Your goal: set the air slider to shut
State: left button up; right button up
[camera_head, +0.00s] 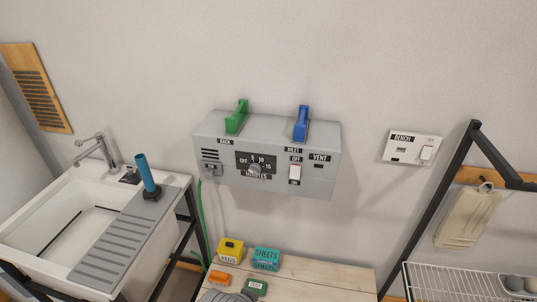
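A grey control box (225,125) is mounted on the wall in the middle of the view. It has a green handle (237,117) and a blue handle (301,123) on top, a dial (255,170) marked in minutes and a white rocker switch (295,173) marked off and on. Labels near the handles seem to read "BACK" and "INLET"; another reads "VENT". A small part with a tiny label (212,169) sits at its lower left. I cannot read "air" on any label, so I cannot tell which part is the air slider or its setting. Neither gripper is in view.
A white sink (35,225) with a tap and a blue upright handle (146,172) stands left. A wooden table (320,280) below the box holds small boxes. A "BENCH" switch plate (411,147), black frame (446,185) and wire rack (450,280) are right.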

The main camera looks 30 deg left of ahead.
aim_at(210, 169)
jog(key=u, duration=1.4)
